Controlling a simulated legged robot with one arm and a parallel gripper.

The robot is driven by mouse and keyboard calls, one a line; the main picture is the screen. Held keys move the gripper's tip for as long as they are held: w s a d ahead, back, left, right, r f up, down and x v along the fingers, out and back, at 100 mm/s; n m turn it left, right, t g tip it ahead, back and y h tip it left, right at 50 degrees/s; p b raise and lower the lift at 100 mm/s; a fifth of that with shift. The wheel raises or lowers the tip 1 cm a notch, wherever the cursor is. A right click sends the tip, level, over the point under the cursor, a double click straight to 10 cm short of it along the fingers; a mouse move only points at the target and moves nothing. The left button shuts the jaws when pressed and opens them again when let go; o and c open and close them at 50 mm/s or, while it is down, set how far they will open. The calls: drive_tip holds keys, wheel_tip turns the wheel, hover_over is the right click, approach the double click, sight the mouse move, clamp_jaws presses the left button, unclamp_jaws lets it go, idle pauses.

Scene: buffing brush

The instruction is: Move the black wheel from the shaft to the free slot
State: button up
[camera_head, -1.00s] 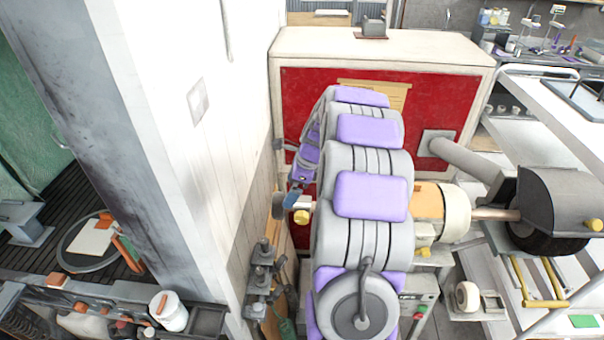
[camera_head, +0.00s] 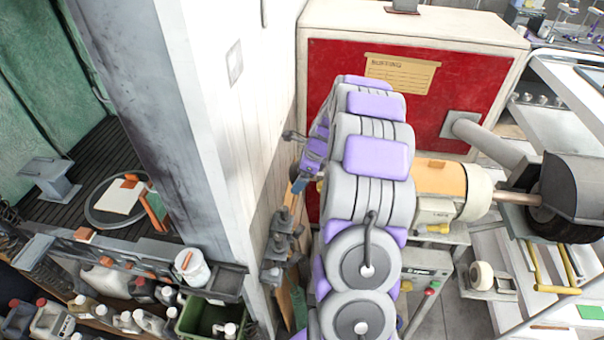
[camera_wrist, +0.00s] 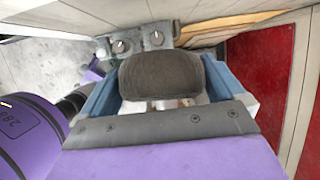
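The black wheel (camera_wrist: 160,75) shows edge-on in the wrist view as a dark grey, rounded block. My gripper (camera_wrist: 160,82) has its blue fingers on both sides of it and appears shut on it. In the head view only the blue part of my gripper (camera_head: 299,186) shows, left of my purple and grey arm; I cannot make out the wheel there. A grey wall rack with pegs (camera_head: 282,245) stands below and left of the gripper. Two round peg ends of a grey rack (camera_wrist: 138,42) show behind the wheel. I cannot tell which slot is free.
The buffing machine's motor (camera_head: 440,185) is right of my arm, with a shaft (camera_head: 515,199) to another black wheel (camera_head: 560,225) under a grey guard. A red panel (camera_head: 460,85) stands behind. A white wall and pillar are on the left, with bottles and a white bucket (camera_head: 190,268) below.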

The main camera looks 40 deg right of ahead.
drive_tip(key=shift+s+d+f, duration=0.1)
drive_tip(key=shift+s+d, duration=0.05)
drive_tip(key=shift+d, duration=0.15)
drive_tip(key=c, duration=0.6)
drive_tip(key=shift+d+p, duration=0.1)
drive_tip(key=shift+p, duration=0.5)
drive_tip(key=shift+w+r+p, duration=0.3)
drive_tip(key=shift+r+p, duration=0.05)
drive_tip(key=shift+p, duration=0.1)
drive_tip(key=shift+w+a+r+p, duration=0.15)
drive_tip(key=shift+w+a+p, duration=0.7)
drive_tip(key=shift+w+a, duration=0.1)
drive_tip(key=shift+a, duration=0.3)
drive_tip(key=shift+d+p, duration=0.3)
drive_tip(key=shift+p, duration=0.1)
drive_tip(key=shift+a+f, duration=0.15)
drive_tip(key=shift+f, duration=0.1)
drive_tip(key=shift+r, duration=0.15)
